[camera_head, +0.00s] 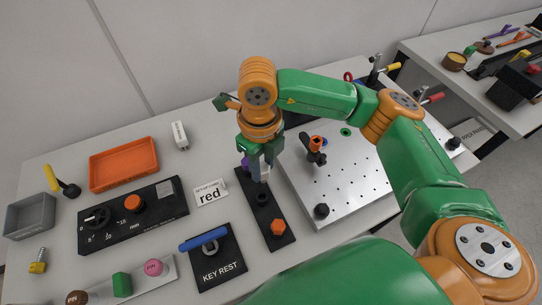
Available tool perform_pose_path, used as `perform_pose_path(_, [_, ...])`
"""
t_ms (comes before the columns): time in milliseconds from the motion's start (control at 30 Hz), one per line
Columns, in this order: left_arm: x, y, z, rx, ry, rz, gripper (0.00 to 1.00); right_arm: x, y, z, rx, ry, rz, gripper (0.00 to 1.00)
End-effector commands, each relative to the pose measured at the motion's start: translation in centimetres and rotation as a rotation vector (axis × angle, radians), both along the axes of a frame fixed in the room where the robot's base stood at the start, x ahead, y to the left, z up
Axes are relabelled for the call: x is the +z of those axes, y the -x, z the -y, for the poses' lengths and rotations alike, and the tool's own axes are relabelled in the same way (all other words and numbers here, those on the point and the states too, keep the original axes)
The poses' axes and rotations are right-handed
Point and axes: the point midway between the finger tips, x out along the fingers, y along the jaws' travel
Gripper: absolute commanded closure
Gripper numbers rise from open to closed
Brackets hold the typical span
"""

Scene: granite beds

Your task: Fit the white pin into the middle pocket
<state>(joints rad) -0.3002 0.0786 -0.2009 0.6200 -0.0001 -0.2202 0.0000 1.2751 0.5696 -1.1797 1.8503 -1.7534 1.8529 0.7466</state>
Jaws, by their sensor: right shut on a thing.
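My right gripper (262,158) points down over the far half of a black strip (271,213). It is shut on a small pale pin (264,173), which I take for the white pin; the fingers hide its upper part. The pin is upright above the middle pocket (262,196), a dark round spot on the strip. I cannot tell whether its lower end touches the pocket. A purple piece (245,163) is at the strip's far end, partly behind the fingers. An orange hexagonal piece (278,227) sits at the near end. My left gripper is not in view.
A perforated metal plate (350,190) with clamps lies right of the strip. A card reading "red" (210,194), a key rest (217,267) with a blue handle, and a black dial panel (160,211) lie left. An orange tray (123,164) stands farther back.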

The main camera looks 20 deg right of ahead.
Motion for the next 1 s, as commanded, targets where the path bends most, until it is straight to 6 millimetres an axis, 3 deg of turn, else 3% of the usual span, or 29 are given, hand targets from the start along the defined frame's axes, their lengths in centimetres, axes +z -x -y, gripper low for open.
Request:
perform_pose_path(100, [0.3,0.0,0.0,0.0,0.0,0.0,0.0,-0.6,-0.1,-0.5,-0.259,0.0,-0.001,1.0])
perform_pose_path(233, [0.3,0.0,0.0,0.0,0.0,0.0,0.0,-1.0,-0.2,-0.7,-0.406,0.001,0.0,1.0])
perform_pose_path(667, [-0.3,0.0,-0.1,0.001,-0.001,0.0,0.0,-1.2,-0.2,-0.7,-0.428,0.001,0.002,1.0])
perform_pose_path(1000, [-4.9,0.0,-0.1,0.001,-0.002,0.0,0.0,-5.7,-0.2,-0.7,-0.427,0.001,0.001,1.0])
